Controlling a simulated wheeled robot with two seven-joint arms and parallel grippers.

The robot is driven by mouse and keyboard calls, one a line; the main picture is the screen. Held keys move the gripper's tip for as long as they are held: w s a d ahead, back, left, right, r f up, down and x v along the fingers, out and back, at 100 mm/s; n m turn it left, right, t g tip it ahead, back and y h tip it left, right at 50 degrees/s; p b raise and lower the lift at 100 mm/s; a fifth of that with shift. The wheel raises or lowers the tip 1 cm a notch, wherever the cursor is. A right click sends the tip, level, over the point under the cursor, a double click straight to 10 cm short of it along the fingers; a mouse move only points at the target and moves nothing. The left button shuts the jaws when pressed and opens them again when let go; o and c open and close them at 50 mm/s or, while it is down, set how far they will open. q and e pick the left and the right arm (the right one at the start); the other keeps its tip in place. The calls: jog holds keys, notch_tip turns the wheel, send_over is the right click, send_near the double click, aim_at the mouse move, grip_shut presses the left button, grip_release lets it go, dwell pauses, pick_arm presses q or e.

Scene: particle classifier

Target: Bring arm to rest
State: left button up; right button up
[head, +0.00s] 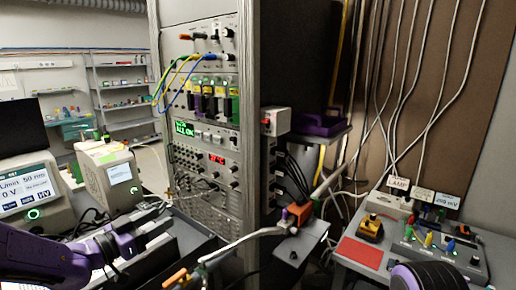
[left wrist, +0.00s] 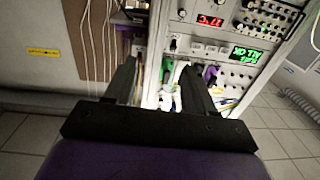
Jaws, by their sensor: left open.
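My left arm (head: 40,258), purple and black, comes in from the lower left in the head view. My left gripper (head: 160,230) is in front of the lower part of the instrument rack, with its dark fingers pointing right. In the left wrist view, the gripper's two black fingers (left wrist: 160,75) stand apart. No object is clearly held between them; plugs and cables on the rack show behind the gap. A purple rounded part at the lower right of the head view looks like my right arm (head: 425,278). My right gripper is not in view.
The instrument rack (head: 208,135) has green and red displays and cabled plugs. A display unit (head: 30,195) and a beige box (head: 110,180) stand at the left. A grey bench (head: 370,250) at the right carries a red pad and a connector box (head: 435,245). Cables hang on the back wall.

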pick_arm(q)
jog(key=s+f+n+g+y, duration=0.1)
jog(key=s+f+n+y, duration=0.35)
jog(key=f, duration=0.85)
jog(key=s+f+n+g+y, duration=0.25)
jog(key=f+n, duration=0.25)
jog(key=f, duration=0.8)
jog(key=s+a+f+n+g+y, duration=0.1)
jog(key=s+f+g+y, duration=0.15)
jog(key=s+f, duration=0.45)
jog(key=s+a+f+n+g+y, duration=0.2)
jog(key=s+f+g, duration=0.1)
jog(key=s, duration=0.9)
jog(key=s+a+f+n+g+y, duration=0.1)
jog(key=s+f+g+y, duration=0.1)
jog(key=s+f, duration=0.5)
jog(key=s+f+b, duration=0.3)
jog(key=f+b, duration=0.5)
jog(key=b, duration=0.2)
jog(key=shift+s+a+g, duration=0.25)
jog(key=shift+a+g, duration=0.05)
pick_arm(e)
notch_tip(320, 180, down, 10)
jog(key=shift+w, duration=0.45)
pick_arm(q)
jog(key=shift+n, duration=0.25)
pick_arm(e)
jog(key=shift+f, duration=0.1)
